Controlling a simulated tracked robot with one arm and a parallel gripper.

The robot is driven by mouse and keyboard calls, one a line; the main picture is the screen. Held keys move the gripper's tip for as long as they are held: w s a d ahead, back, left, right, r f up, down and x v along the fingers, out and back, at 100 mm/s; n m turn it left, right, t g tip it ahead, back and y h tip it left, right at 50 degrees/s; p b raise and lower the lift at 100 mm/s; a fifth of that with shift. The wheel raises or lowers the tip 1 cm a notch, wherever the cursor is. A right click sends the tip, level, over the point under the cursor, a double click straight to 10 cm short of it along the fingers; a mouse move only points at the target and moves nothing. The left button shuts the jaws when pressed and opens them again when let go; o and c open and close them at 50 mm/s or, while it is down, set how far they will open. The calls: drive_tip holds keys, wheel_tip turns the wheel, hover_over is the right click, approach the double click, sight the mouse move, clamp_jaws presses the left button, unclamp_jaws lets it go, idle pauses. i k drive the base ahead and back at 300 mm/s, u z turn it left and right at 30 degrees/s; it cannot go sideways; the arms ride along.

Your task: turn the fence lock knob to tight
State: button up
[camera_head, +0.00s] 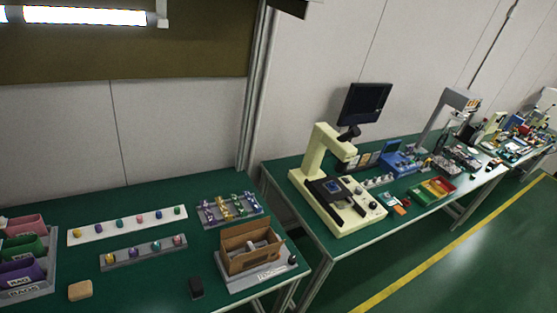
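A fence lock knob cannot be told for sure at this distance. A small dark knob (292,260) sits at the right end of a grey base plate (262,277) on the near bench. An open brown box (238,264) stands on that plate, with pale grey parts inside. Whether the knob is loose or tight cannot be seen. My gripper does not show in this view.
The near green bench (150,284) also holds a white strip (128,225) of coloured knobs, a grey strip (144,252), a tan block (80,290), a black block (196,287) and bins (22,273). A second bench (372,225) carries a cream microscope-like machine (313,155). Green floor (440,270) is clear at right.

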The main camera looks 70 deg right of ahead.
sight(291, 259)
drive_tip(key=z, duration=0.45)
drive_tip(key=i, duration=0.85)
drive_tip(key=z, duration=0.7)
